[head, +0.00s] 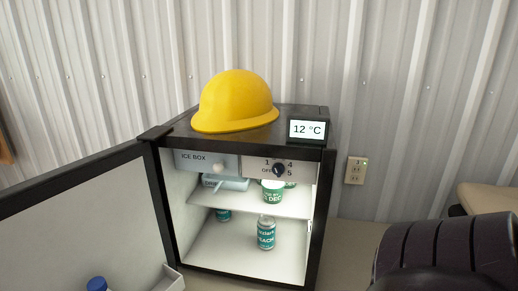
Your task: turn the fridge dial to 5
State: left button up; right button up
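The fridge dial (279,170) is a small dark knob on the light panel at the top right inside the open mini fridge (316,210). Around it I read 1, 4, 5 and part of OFF; the knob covers part of the scale. I cannot tell which mark it points to. Neither of my grippers is in view, and nothing touches the dial.
The fridge door (80,220) stands open to the left. Shelves hold cans (266,233) and a green-white tub (271,190). A yellow hard hat (234,100) and a 12 °C display (308,130) sit on top. A dark ribbed shape (445,245) fills the lower right.

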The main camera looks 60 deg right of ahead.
aim_at(277, 168)
jog(key=k, duration=0.6)
jog(key=z, duration=1.35)
jog(key=k+j+z, duration=0.1)
jog(key=j+z, duration=0.15)
jog(key=k+j+z, duration=0.1)
jog(key=j+z, duration=0.15)
